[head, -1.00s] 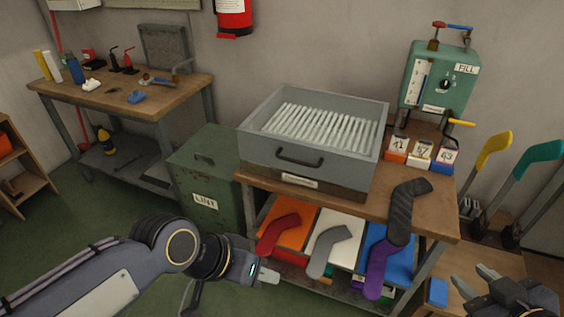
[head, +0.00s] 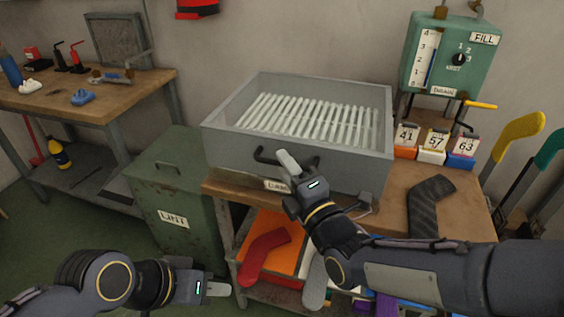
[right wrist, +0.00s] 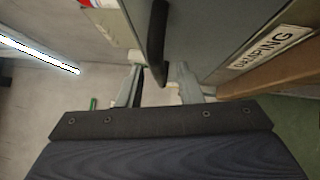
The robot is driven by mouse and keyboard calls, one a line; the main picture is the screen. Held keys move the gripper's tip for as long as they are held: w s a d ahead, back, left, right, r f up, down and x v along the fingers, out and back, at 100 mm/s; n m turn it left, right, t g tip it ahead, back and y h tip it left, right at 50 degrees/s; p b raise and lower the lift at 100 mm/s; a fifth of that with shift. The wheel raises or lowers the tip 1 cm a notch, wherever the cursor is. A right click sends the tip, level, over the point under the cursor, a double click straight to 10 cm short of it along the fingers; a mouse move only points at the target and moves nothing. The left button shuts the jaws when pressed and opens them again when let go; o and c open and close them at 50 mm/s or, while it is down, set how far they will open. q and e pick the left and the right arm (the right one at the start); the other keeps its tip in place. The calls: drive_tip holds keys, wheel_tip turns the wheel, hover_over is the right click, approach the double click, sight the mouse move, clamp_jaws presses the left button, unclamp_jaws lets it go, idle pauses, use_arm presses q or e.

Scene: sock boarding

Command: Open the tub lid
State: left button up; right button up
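The grey tub (head: 365,155) stands on the wooden bench. Its lid (head: 225,117) looks clear, down over rows of white tubes. A black handle (head: 262,156) is on the tub's front and also shows in the right wrist view (right wrist: 157,40). My right gripper (head: 287,160) is at the handle's right part and hides some of it. In the right wrist view my right gripper's fingers (right wrist: 158,82) are apart, with the handle's end between or just beyond their tips; I cannot tell if they touch it. My left gripper (head: 217,289) is low at the left, away from the tub, its opening unclear.
A green lint bin (head: 172,190) stands left of the bench. The green fill unit (head: 450,55) and numbered boxes (head: 433,146) are at the right. A dark sock (head: 428,205) lies on the bench's right side. Red (head: 262,258) and grey (head: 315,285) socks lie below.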

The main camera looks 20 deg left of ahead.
drive_tip(key=shift+x, duration=0.85)
drive_tip(key=shift+d, duration=0.1)
clamp_jaws()
